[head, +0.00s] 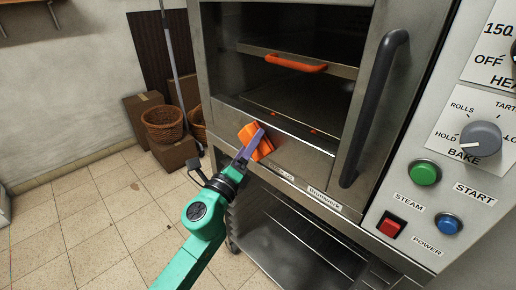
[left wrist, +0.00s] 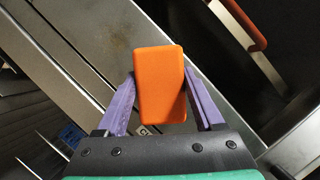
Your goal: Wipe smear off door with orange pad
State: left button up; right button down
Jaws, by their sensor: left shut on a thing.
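The orange pad (head: 262,146) is held between the purple fingers of my left gripper (head: 250,147). In the left wrist view the pad (left wrist: 160,85) stands upright between the two fingers. The pad is in front of the lower steel rail of the oven door (head: 290,158), near its left end; I cannot tell whether it touches. The door has a dark window and a black vertical handle (head: 375,105). Small orange marks (head: 313,130) show along the window's lower edge; I cannot tell whether they are the smear or reflections. My right gripper is not in view.
An orange handle (head: 295,63) sits on a rack behind the window. A control panel with a grey dial (head: 481,139), green button (head: 424,173) and red switch (head: 391,225) is at the right. Wicker baskets (head: 163,123) and cartons (head: 174,153) stand left. Floor tiles are clear.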

aim_at(240, 139)
pick_arm(q)
jog(key=shift+w+a+r+b, duration=0.1)
jog(key=shift+w+a+b, duration=0.35)
jog(key=shift+w+a, duration=0.95)
jog(key=shift+w+a+b, duration=0.25)
jog(key=shift+w+a, duration=0.35)
jog(key=shift+a, duration=0.2)
jog(key=shift+w+a+b, duration=0.25)
jog(key=shift+w+a, duration=0.3)
jog(key=shift+a, duration=0.25)
jog(key=shift+w+a+f+b, duration=0.1)
jog(key=shift+w+a+b, duration=0.2)
jog(key=shift+w+a, duration=0.25)
jog(key=shift+w+a+f+b, duration=0.1)
jog(key=shift+w+a+b, duration=0.25)
jog(key=shift+a, duration=0.3)
jog(key=shift+w+a+r, duration=0.1)
jog(key=shift+w+a, duration=0.15)
jog(key=shift+a, duration=0.05)
jog(key=s+a, duration=0.3)
jog(key=s, duration=0.1)
jog(key=shift+s+a, duration=0.35)
jog(key=shift+s, duration=0.05)
